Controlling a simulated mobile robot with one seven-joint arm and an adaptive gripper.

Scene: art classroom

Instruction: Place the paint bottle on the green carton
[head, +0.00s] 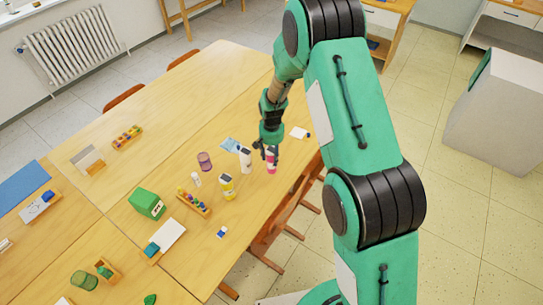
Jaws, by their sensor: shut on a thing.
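The green carton (147,203) stands upright on the wooden table, left of centre in the head view. My gripper (268,149) points down near the table's right edge and is shut on a pink paint bottle (271,163) with a pale band. The gripper covers the bottle's upper part. The bottle is upright; I cannot tell whether its base touches the table. The carton is well to the left of the gripper and nearer the picture's bottom.
Between gripper and carton stand a white bottle (245,160), a yellow bottle (227,188), a purple cup (205,161), a small white bottle (196,180) and a wooden paint rack (193,204). A white pad (167,236) lies beside the carton.

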